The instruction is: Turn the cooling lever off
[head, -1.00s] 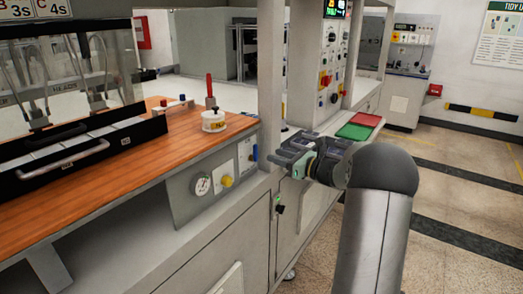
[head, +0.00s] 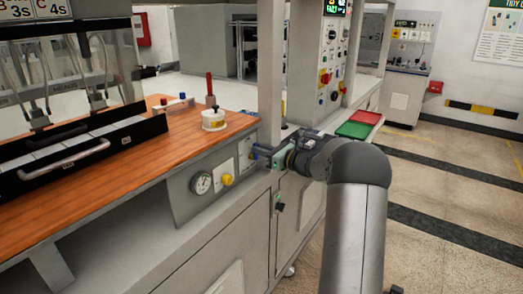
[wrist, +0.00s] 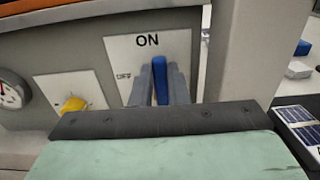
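The blue cooling lever (wrist: 160,80) stands upright on a white plate (wrist: 120,57) marked ON at its top, with a smaller label at the left. In the wrist view, the grey fingers of my gripper (wrist: 161,84) stand one on each side of the lever, very close to it. I cannot tell whether they press on it. In the head view, my gripper (head: 261,153) reaches the right end of the bench's front panel, and its fingers largely hide the lever.
A yellow knob (head: 227,180) and a round gauge (head: 201,183) sit left of the lever on the same panel. A grey upright post (head: 270,70) rises just behind my gripper. Green (head: 354,130) and red (head: 366,117) trays lie to the right. The floor at right is clear.

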